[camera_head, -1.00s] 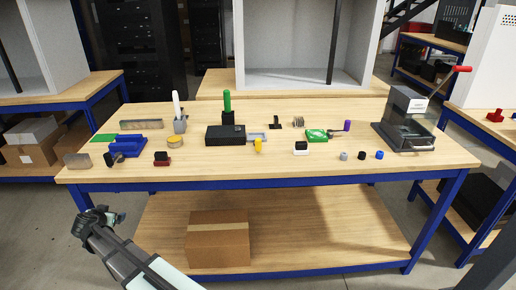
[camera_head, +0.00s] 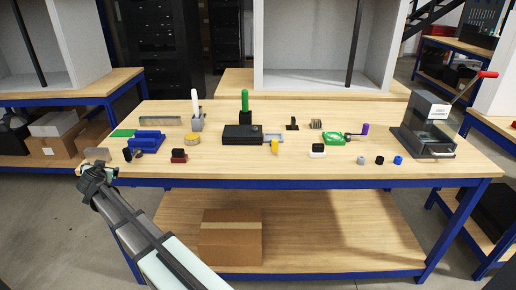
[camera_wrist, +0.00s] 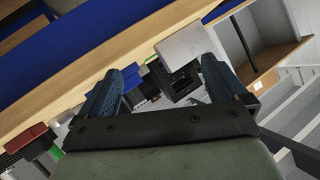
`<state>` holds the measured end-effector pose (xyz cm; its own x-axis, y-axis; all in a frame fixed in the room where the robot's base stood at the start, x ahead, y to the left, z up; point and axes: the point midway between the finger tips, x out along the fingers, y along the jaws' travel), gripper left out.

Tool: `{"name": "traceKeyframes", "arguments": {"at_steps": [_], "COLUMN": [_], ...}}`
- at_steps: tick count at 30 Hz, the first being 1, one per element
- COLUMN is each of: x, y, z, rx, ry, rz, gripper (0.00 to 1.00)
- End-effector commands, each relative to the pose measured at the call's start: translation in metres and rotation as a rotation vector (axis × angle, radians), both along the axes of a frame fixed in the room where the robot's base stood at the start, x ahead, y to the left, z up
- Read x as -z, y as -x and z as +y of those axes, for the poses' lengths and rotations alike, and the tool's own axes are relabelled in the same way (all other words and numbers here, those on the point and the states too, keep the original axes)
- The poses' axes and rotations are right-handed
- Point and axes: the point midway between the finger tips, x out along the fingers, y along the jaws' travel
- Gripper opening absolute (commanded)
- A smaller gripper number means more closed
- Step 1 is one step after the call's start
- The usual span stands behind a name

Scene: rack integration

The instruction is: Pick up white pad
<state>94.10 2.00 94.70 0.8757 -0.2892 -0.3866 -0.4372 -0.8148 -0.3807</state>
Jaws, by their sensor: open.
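The white pad (camera_head: 317,154) is a small white block with a black top, upright on the wooden workbench (camera_head: 350,168), right of centre near the front. My gripper (camera_head: 97,170) is at the bench's front left corner, far to the left of the pad and apart from it. In the wrist view my gripper's two blue fingers (camera_wrist: 165,88) are spread with nothing held between them. I cannot make out the white pad in the wrist view.
A red pad with a black top (camera_head: 179,156), a blue block (camera_head: 147,141) and a tape roll (camera_head: 191,139) stand near my gripper. A black box (camera_head: 242,134) is mid-bench. A lever press (camera_head: 428,125) stands at the right. The front strip right of the white pad holds small caps (camera_head: 379,160).

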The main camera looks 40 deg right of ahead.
Motion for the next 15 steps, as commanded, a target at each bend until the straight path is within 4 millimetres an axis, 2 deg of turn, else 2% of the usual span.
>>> {"name": "traceKeyframes", "arguments": {"at_steps": [5, 10, 11, 15], "x": [-0.028, -0.066, -0.074, -0.101], "y": [-0.015, -0.029, -0.029, -0.023], "z": [-0.007, -0.020, -0.029, -0.088], "rx": [-0.109, -0.214, -0.221, -0.190], "ry": [0.085, 0.204, 0.224, 0.271], "rz": [-0.031, -0.090, -0.101, -0.108], "gripper": [0.99, 0.99, 0.99, 0.99]}}
